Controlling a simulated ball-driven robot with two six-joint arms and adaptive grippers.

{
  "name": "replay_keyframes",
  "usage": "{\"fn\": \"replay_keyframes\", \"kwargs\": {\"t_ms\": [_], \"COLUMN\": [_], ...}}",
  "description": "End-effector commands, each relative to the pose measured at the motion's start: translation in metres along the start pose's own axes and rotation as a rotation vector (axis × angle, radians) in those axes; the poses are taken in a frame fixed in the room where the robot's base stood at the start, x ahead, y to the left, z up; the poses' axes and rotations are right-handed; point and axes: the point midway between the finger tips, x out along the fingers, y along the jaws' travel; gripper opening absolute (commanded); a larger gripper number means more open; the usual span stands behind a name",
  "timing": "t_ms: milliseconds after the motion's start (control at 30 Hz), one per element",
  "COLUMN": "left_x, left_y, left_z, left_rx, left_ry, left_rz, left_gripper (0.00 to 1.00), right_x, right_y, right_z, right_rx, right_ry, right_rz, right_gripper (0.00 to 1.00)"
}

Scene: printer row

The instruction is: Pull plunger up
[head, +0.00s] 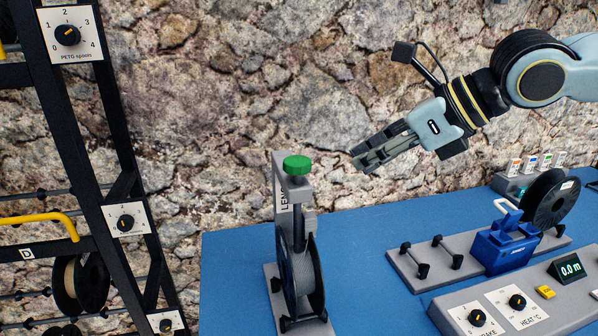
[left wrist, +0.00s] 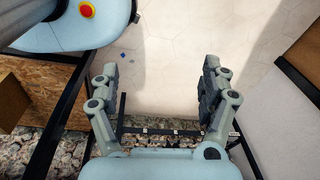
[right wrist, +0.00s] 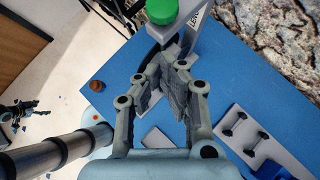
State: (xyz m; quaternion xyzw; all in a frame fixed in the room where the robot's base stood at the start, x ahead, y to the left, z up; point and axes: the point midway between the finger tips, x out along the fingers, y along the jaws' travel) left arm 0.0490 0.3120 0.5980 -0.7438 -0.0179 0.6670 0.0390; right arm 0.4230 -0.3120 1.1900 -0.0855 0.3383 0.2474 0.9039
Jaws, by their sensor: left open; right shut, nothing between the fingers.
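The plunger has a green knob (head: 298,163) on top of a grey stand (head: 281,200) on the blue table; a dark spool (head: 301,272) sits upright in the stand below it. The green knob also shows at the top of the right wrist view (right wrist: 162,11). My right gripper (head: 362,162) is shut and empty, to the right of the knob and apart from it, at about its height in the head view. My left gripper (left wrist: 160,75) is open and empty above the tiled floor in the left wrist view. It is not in the head view.
A blue device (head: 502,247) stands on a grey base with a black spool (head: 550,199) behind it. A control panel (head: 515,303) with dials lies at the front right. A black rack (head: 75,130) with dials stands left. The table (head: 370,240) is clear between stand and base.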

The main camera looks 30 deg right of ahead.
Motion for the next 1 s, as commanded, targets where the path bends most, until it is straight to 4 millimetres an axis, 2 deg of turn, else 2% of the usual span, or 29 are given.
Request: {"fn": "replay_keyframes", "kwargs": {"t_ms": [200, 400, 467, 700, 1000], "left_x": [0.016, 0.040, 0.035, 0.036, 0.032], "left_y": [0.007, 0.014, 0.014, 0.011, 0.009], "left_z": [0.017, 0.023, 0.021, 0.012, 0.011], "left_rx": [-0.001, -0.004, -0.004, -0.003, -0.002], "left_ry": [-0.022, -0.027, -0.026, -0.011, -0.011], "left_rz": [0.006, 0.012, 0.012, 0.009, 0.007], "left_gripper": [0.80, 0.80, 0.80, 0.80, 0.80], "right_x": [0.011, 0.030, 0.033, 0.056, 0.088], "right_y": [-0.005, 0.000, -0.002, -0.001, -0.002], "right_z": [-0.003, -0.002, -0.001, 0.001, 0.000], "right_rx": [-0.005, -0.009, -0.006, -0.005, -0.007], "right_ry": [0.000, -0.004, -0.002, -0.001, 0.002], "right_rz": [-0.020, -0.002, -0.007, -0.005, -0.006], "right_gripper": [0.00, 0.00, 0.00, 0.00, 0.00]}}
